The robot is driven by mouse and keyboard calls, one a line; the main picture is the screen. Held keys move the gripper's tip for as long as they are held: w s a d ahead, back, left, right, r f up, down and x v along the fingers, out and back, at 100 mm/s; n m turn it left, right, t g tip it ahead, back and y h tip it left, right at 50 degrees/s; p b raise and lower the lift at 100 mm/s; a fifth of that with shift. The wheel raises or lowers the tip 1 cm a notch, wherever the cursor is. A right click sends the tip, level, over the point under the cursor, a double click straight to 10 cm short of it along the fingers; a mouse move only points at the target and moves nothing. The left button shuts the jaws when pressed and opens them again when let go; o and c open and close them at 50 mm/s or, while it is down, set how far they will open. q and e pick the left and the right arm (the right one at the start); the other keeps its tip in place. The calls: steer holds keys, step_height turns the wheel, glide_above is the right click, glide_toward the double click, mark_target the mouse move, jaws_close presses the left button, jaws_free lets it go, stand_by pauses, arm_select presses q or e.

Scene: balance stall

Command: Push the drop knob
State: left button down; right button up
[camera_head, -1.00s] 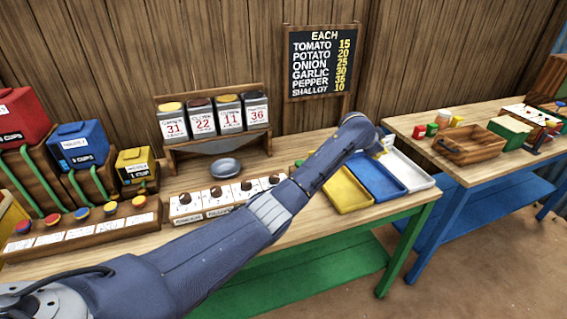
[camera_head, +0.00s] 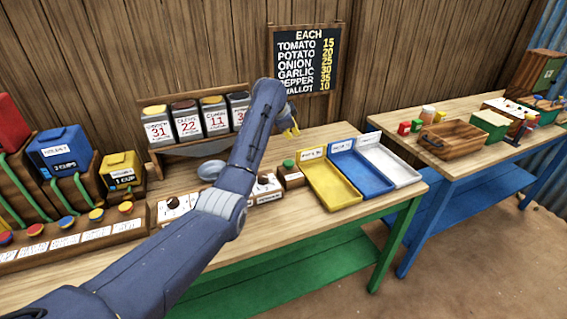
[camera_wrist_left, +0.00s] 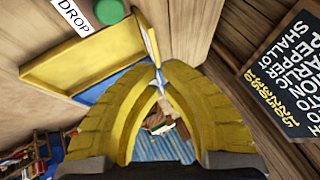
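The drop knob (camera_head: 288,163) is a green round button on a small wooden block (camera_head: 291,176), just left of the yellow tray. It also shows in the left wrist view (camera_wrist_left: 109,11) at the top edge, partly cut off, beside a white DROP label (camera_wrist_left: 73,14). My left gripper (camera_head: 293,131) has yellow fingers and hangs above and behind the knob, apart from it. In the left wrist view its fingertips (camera_wrist_left: 158,78) come together with nothing visible between them. My right gripper is in neither view.
Yellow (camera_head: 332,188), blue (camera_head: 362,177) and white (camera_head: 392,168) trays lie right of the knob. A grey dish (camera_head: 211,170) and several numbered canisters (camera_head: 187,120) stand to the left. A price board (camera_head: 305,62) is behind my gripper.

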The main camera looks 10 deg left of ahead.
arm_select(q)
steer(key=shift+f, duration=0.1)
stand_by(0.3)
steer(key=shift+f, duration=4.25)
steer(key=shift+f, duration=0.25)
steer(key=shift+f, duration=0.25)
steer(key=shift+f, duration=0.8)
steer(key=shift+r, duration=1.25)
steer(key=shift+r, duration=2.5)
